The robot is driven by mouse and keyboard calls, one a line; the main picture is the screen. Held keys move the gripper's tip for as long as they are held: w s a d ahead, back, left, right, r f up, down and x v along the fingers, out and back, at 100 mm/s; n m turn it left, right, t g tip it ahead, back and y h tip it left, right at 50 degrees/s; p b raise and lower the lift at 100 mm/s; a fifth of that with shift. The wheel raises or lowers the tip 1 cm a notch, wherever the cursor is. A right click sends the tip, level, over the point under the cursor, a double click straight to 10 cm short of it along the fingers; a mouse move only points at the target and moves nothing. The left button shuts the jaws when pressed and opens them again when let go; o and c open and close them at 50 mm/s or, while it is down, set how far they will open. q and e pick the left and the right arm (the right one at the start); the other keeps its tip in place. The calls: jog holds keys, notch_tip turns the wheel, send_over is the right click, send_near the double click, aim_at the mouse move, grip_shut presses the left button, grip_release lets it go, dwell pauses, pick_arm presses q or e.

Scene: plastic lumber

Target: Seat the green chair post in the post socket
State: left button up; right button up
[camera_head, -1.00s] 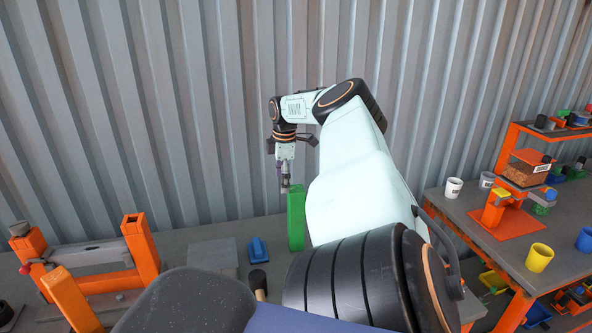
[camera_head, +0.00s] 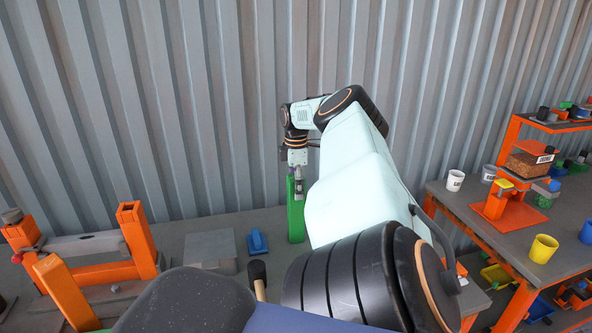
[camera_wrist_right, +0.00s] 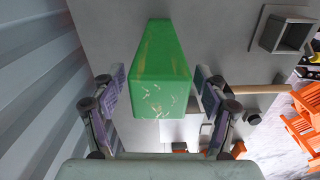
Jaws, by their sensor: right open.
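The green chair post (camera_head: 295,216) stands upright on the grey bench, partly hidden by my right arm. My right gripper (camera_head: 298,185) points down at its top. In the right wrist view, the green post (camera_wrist_right: 160,65) lies between the two open fingers of my right gripper (camera_wrist_right: 161,80), with a visible gap on each side. Its near end face is scuffed. A grey square frame with a hollow (camera_wrist_right: 285,34) at the upper right looks like the post socket, but I cannot be sure. My left gripper is not in view.
An orange frame (camera_head: 137,240) stands at the left. A grey block (camera_head: 210,251), a blue piece (camera_head: 257,242) and a mallet (camera_head: 257,274) lie left of the post. The corrugated wall (camera_head: 200,100) is close behind. Another bench (camera_head: 470,217) with cups is at the right.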

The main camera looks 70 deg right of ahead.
aim_at(296, 210)
notch_tip(296, 210, down, 3)
jog(key=shift+d+r+b, duration=0.1)
jog(key=shift+r+b, duration=0.05)
jog(key=shift+b, duration=0.65)
jog(key=shift+r, duration=0.1)
jog(key=shift+c, duration=1.4)
grip_shut()
